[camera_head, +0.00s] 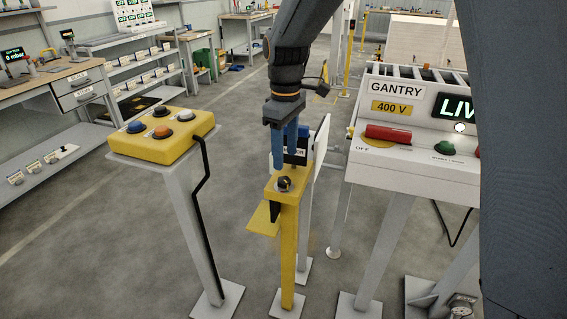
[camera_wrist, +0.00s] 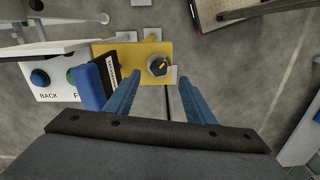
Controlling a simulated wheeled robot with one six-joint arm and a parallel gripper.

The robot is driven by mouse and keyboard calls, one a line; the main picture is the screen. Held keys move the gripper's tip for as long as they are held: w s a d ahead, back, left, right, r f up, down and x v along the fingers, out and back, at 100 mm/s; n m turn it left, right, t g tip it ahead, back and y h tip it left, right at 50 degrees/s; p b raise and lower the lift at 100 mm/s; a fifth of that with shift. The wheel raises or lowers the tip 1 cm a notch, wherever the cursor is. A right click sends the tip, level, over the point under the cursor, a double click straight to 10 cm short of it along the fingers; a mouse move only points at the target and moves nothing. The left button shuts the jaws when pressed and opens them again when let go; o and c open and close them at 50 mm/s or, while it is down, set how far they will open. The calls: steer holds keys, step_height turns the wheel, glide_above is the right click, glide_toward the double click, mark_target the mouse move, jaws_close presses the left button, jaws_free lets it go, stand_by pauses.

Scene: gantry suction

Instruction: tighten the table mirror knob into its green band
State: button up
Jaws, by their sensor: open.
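A black knob (camera_head: 285,183) with a pale pointer mark sits on top of a yellow post (camera_head: 288,245). In the wrist view the knob (camera_wrist: 158,66) stands on a yellow plate (camera_wrist: 130,50), and its yellow mark points up and to the right. I cannot make out a green band or a mirror beside it. My gripper (camera_head: 286,163) points down, just above the knob in the head view. In the wrist view my gripper (camera_wrist: 162,73) has its blue fingers apart with nothing between them, and the knob shows just past the fingertips, nearer the left one.
A panel with blue and green buttons (camera_wrist: 55,80), marked BACK, stands close left in the wrist view. A yellow button box (camera_head: 162,135) is left of the post. The white GANTRY cabinet (camera_head: 400,165) with a red handle (camera_head: 388,134) is right. Grey floor (camera_head: 110,240) is clear front left.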

mark_target(284, 179)
steer(key=shift+w+a, duration=0.15)
steer(key=shift+f, duration=0.45)
step_height(284, 179, down, 7)
steer(key=shift+r+p, duration=0.1)
steer(key=shift+p, duration=0.6)
